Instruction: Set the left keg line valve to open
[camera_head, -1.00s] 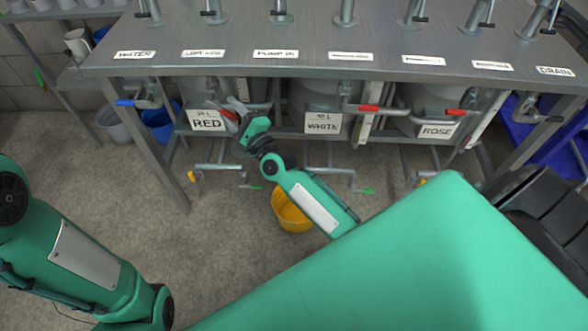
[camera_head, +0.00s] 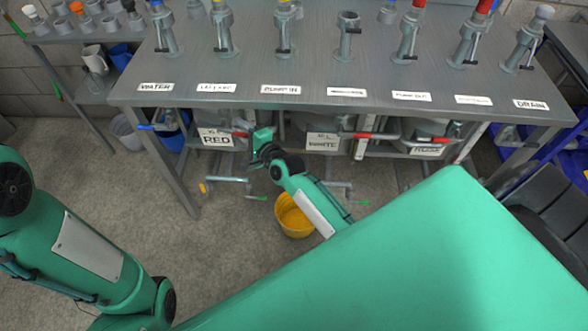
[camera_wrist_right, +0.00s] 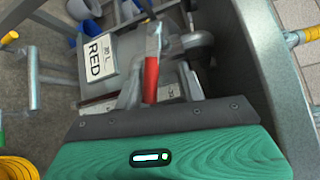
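The left keg line valve seems to be the red-handled lever (camera_head: 240,134) under the table edge, right of the RED sign (camera_head: 216,138). In the right wrist view its red handle (camera_wrist_right: 151,80) stands in front of my palm, with the RED sign (camera_wrist_right: 101,57) to its left. My right gripper (camera_head: 251,136) is at this handle. Its grey fingers (camera_wrist_right: 160,88) look spread on either side of the handle, with gaps; contact is not clear. Part of the valve is hidden by the gripper. My left arm shows at the left; its gripper is out of view.
Other red handles sit by the WHITE sign (camera_head: 322,142) and the sign (camera_head: 427,147) at right. A yellow bucket (camera_head: 294,222) stands below my right forearm. The steel table (camera_head: 300,60) overhangs the valves.

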